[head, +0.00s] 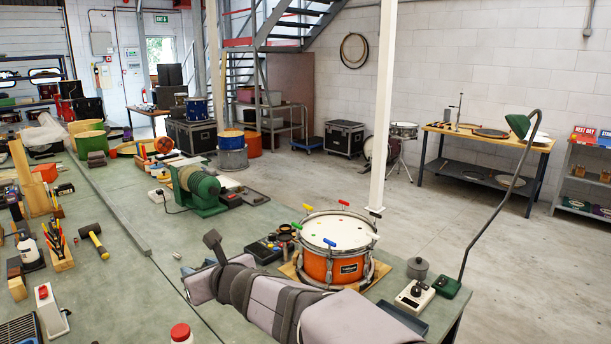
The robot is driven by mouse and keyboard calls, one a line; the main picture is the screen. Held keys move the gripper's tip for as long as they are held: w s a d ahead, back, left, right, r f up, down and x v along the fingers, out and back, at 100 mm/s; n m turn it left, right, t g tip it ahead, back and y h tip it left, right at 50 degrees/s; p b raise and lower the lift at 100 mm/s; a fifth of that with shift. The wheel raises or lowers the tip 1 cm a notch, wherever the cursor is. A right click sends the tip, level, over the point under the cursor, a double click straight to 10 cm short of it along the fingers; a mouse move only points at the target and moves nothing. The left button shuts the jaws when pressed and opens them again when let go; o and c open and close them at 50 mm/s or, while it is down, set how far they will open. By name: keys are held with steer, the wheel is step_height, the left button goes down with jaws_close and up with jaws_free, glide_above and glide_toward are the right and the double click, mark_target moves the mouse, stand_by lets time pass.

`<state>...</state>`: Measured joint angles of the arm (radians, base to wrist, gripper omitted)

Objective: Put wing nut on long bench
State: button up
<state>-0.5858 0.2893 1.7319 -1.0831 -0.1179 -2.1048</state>
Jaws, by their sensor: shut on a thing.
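The long bench (258,214) has a worn green top and runs from the foreground to the back left. My gripper (187,273) is at the left end of my grey-sleeved arm, low over the near part of this top. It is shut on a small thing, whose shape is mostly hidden. A tiny pale metal piece (177,256) shows just beyond the gripper tip. I cannot tell whether it is the wing nut, or whether it lies on the top or touches the jaws. No wing nut can be clearly made out.
A green motor (194,188) stands farther back, near a raised strip (115,218) along the top. A mallet (94,240) and tool block (58,252) are at left, a red-capped bottle (181,334) in front.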

step_height(320, 180, down, 20)
steer(key=b, duration=2)
steer(key=shift+f+b, duration=0.2)
steer(key=shift+b, duration=0.1)
step_height(320, 180, down, 5)
steer(key=b, duration=0.4)
steer(key=shift+f+b, duration=0.1)
steer(key=shift+b, duration=0.2)
step_height(320, 180, down, 4)
steer(key=b, duration=0.4)
steer(key=shift+f, duration=0.25)
steer(key=shift+f, duration=0.2)
